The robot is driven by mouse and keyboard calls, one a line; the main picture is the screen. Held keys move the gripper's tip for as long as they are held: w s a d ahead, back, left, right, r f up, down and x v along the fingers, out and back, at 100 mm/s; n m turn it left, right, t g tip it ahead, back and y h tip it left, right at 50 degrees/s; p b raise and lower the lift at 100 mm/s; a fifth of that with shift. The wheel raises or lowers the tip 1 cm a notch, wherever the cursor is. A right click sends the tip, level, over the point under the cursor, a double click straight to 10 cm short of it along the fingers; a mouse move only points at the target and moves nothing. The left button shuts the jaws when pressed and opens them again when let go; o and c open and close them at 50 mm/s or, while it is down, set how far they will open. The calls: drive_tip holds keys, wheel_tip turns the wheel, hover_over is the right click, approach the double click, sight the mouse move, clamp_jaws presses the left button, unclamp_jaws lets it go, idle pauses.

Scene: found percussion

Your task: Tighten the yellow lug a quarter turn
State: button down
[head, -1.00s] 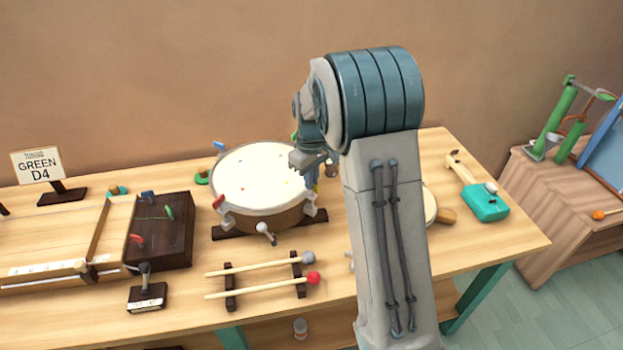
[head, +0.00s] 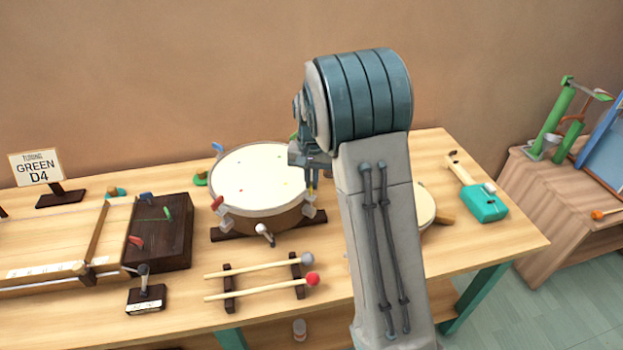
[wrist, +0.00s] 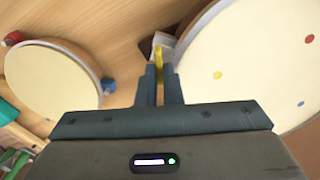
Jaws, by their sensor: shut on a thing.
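The drum (head: 258,175) stands on the table with a cream head marked by small coloured dots, and it also fills the right of the wrist view (wrist: 250,60). The yellow lug (wrist: 158,55) is at the drum's rim, on its right side in the head view. My gripper (wrist: 159,82) is shut on the yellow lug, with a finger on each side of it in the wrist view. In the head view my gripper (head: 311,180) points down at the drum's right edge. A red lug (head: 217,203), a white lug (head: 262,229) and a blue lug (head: 217,147) show around the rim.
A second, smaller drum (wrist: 50,80) stands beside the big one, partly behind my arm in the head view. Mallets (head: 260,267) lie on a rack in front. A dark peg box (head: 160,235) is left, and a teal box (head: 484,203) is right.

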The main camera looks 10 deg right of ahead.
drive_tip(key=shift+m, duration=2.3)
drive_tip(key=c, duration=1.6)
unclamp_jaws()
wheel_tip(320, 180, up, 14)
